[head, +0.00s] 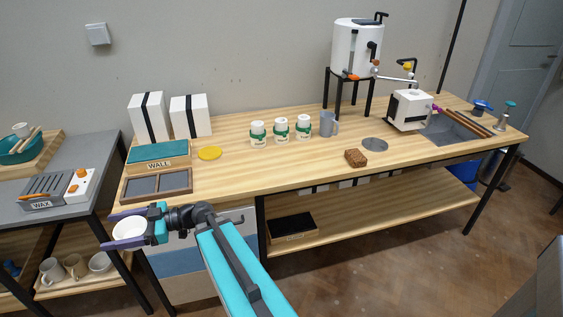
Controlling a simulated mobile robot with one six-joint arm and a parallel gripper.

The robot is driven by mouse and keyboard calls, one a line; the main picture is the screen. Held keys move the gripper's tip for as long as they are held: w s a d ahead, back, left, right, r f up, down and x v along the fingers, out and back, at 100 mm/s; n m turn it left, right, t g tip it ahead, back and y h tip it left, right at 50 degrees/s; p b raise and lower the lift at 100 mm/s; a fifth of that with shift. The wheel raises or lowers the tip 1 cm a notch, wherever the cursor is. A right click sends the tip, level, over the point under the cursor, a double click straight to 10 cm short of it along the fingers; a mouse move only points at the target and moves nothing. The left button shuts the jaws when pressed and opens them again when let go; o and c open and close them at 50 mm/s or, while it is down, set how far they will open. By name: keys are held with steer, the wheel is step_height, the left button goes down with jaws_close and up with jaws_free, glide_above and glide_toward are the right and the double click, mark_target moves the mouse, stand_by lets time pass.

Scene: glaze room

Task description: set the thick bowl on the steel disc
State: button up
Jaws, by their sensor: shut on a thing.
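My gripper (107,231) is at the lower left, in front of the wooden bench's left end. Its purple fingers are shut on a white bowl (129,228), one on each side of it. The bowl is held in the air, and its pale inside faces the camera. Its wall thickness is hard to judge at this size. The steel disc (374,145) is a flat grey round on the bench top, right of the middle. It is bare and far to the right of my gripper.
A brown sponge-like block (355,158) lies just left of the disc, and a grey mug (329,124) stands behind it. Several white-and-green jars (281,130) stand mid-bench. A white urn (357,47) on a stand is behind.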

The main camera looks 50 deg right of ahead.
steer(key=shift+w+d+r, duration=0.1)
steer(key=shift+d+r, duration=0.05)
steer(key=shift+d, duration=0.45)
steer(key=s+d+r+m+t+h+p, duration=0.25)
steer(key=d+m+t+h+p, duration=0.35)
steer(key=d, duration=1.1)
steer(key=s+d+r+m+t+h+p, duration=0.1)
steer(key=s+d+m+h+p, duration=0.4)
steer(key=d, duration=1.2)
steer(key=s+d+m+g+h+p, duration=0.3)
steer(key=s+d+m+h, duration=0.4)
steer(key=s+d+h, duration=0.7)
steer(key=s+d, duration=0.6)
steer(key=d, duration=0.4)
steer(key=shift+d+f, duration=0.2)
steer(key=shift+f, duration=0.1)
steer(key=shift+f+b, duration=0.1)
steer(key=shift+b, duration=0.25)
